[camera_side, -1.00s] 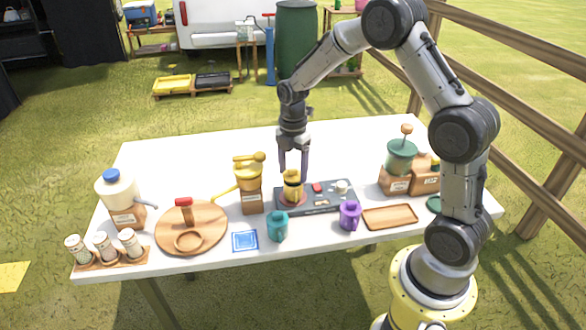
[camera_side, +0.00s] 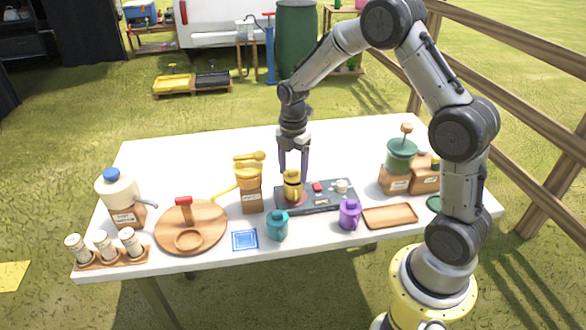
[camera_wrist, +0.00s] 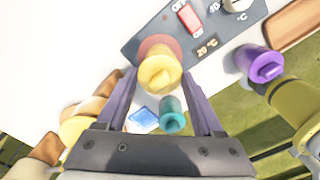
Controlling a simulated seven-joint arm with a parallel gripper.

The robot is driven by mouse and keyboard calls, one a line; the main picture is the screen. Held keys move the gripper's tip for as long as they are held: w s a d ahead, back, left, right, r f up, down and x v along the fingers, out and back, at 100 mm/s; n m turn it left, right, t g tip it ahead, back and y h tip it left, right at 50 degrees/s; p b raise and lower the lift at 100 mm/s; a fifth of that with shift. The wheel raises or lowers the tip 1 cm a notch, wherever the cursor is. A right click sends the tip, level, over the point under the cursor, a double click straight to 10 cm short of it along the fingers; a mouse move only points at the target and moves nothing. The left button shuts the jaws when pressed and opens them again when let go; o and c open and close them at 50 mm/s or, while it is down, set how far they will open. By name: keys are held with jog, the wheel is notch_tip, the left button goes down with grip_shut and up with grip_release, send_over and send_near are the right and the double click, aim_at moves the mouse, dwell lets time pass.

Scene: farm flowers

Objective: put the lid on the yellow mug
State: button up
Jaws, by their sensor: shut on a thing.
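The yellow mug (camera_side: 292,189) stands on a reddish round pad on the dark hot plate panel. A yellow lid (camera_wrist: 160,74) with a raised grip sits at its top, covering the mouth in the wrist view. My gripper (camera_side: 294,172) points down over the mug. In the wrist view its two fingers (camera_wrist: 161,80) flank the lid, and it is shut on the lid. The lid looks level and at the rim, but whether it is fully seated is too small to tell.
A teal mug (camera_side: 277,227) and a purple mug (camera_side: 350,214) stand in front of the dark panel (camera_side: 325,205). A yellow-topped grinder (camera_side: 250,180) stands close on the left. A wooden tray (camera_side: 390,217) lies to the right. The table behind is clear.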

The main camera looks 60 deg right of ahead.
jog(key=o, duration=1.3)
jog(key=shift+o, duration=0.2)
jog(key=shift+r, duration=0.1)
jog(key=shift+r, duration=3.45)
grip_shut()
jog(key=shift+f, duration=1.1)
